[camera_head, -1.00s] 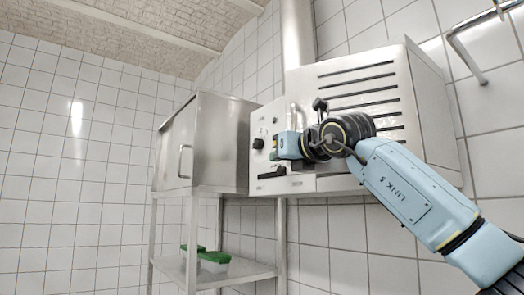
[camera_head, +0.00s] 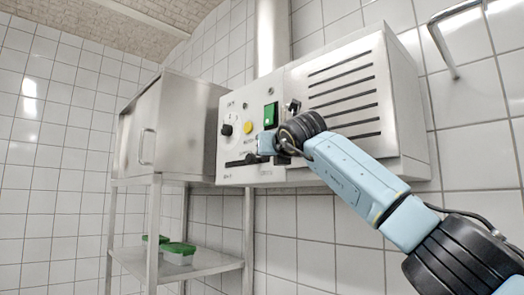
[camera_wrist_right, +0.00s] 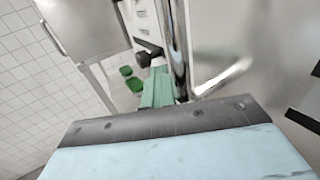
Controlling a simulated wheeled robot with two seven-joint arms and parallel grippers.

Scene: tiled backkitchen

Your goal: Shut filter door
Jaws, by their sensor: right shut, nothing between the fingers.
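The filter door is the slotted steel panel (camera_head: 335,85) on the front of the wall unit, right of its control panel (camera_head: 237,112). In the head view the door looks close to flush with the control panel; a small gap cannot be ruled out. In the wrist view the door (camera_wrist_right: 240,45) is at the right, with a shiny vertical handle (camera_wrist_right: 178,45) near its edge. My right gripper (camera_head: 264,144) is shut and empty, in front of the lower control panel. Its fingers (camera_wrist_right: 158,88) show beside the handle; contact cannot be told. My left gripper is out of view.
A green switch (camera_head: 270,115), yellow button (camera_head: 247,127) and black knob (camera_head: 227,129) are near my gripper. A steel cabinet (camera_head: 170,125) stands left on a rack; green-lidded boxes (camera_head: 178,250) sit on its shelf (camera_head: 205,264). A metal rail (camera_head: 445,45) is upper right.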

